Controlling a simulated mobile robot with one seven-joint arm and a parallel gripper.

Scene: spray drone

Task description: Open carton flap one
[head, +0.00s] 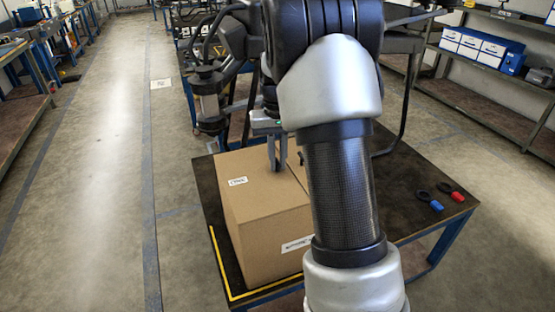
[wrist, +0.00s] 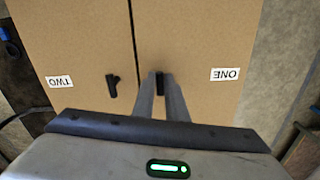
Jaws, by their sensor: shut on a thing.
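The cardboard carton (head: 265,230) stands on the dark table, its top flaps lying flat. In the wrist view, flap one (wrist: 205,35) is on the right with an upside-down ONE label (wrist: 225,74). Flap two (wrist: 75,35) is on the left with a TWO label (wrist: 59,82), across a dark seam. My gripper (wrist: 160,78) is shut on the small black tab (wrist: 159,83) of flap one, close to the seam. In the head view my gripper (head: 277,168) reaches down to the carton top. My arm hides part of the carton's right side.
A second black tab (wrist: 112,86) stands on flap two beside my fingers. Black rings and red and blue pieces (head: 437,206) lie at the table's right. A yellow line (head: 222,265) marks the table's left edge. Shelves (head: 490,55) with boxes stand at the right; the left floor is clear.

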